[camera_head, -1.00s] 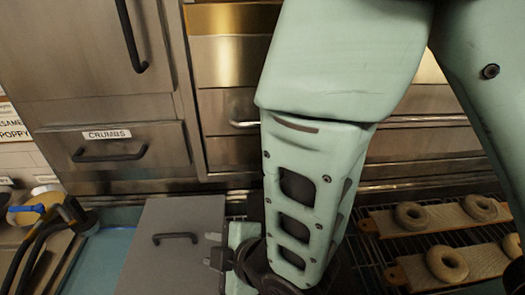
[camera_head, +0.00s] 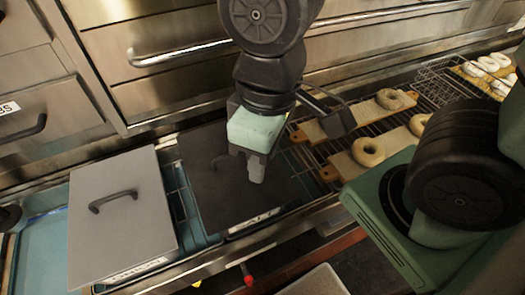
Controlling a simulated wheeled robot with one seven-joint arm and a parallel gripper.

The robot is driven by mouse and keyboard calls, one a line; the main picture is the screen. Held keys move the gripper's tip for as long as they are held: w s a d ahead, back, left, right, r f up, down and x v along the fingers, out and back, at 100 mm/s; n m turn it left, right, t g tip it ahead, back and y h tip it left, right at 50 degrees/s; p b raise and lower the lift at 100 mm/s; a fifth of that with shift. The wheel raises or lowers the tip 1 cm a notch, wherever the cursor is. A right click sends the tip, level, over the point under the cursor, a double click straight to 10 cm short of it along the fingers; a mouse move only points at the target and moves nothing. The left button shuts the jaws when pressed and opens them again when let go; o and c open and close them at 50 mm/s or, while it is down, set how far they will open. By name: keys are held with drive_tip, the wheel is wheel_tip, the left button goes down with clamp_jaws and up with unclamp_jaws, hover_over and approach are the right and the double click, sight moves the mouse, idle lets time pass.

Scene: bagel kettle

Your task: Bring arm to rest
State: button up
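My arm comes down from the top middle, and my gripper (camera_head: 254,168) hangs over the dark lid (camera_head: 215,190) labelled SALT. Its fingertips point down and toward the camera, and I see nothing held. The finger gap is not clear from this angle. A dark bracket juts out to the right of my wrist.
A grey lidded bin (camera_head: 120,225) stands left of the dark lid. Bagels (camera_head: 368,151) lie on wooden boards on a wire rack to the right. Steel drawers with a long handle (camera_head: 180,53) line the back. A pale container (camera_head: 315,282) sits at the bottom.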

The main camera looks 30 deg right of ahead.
wheel_tip(320, 180, down, 9)
drive_tip(key=b, duration=0.9)
idle(0.4)
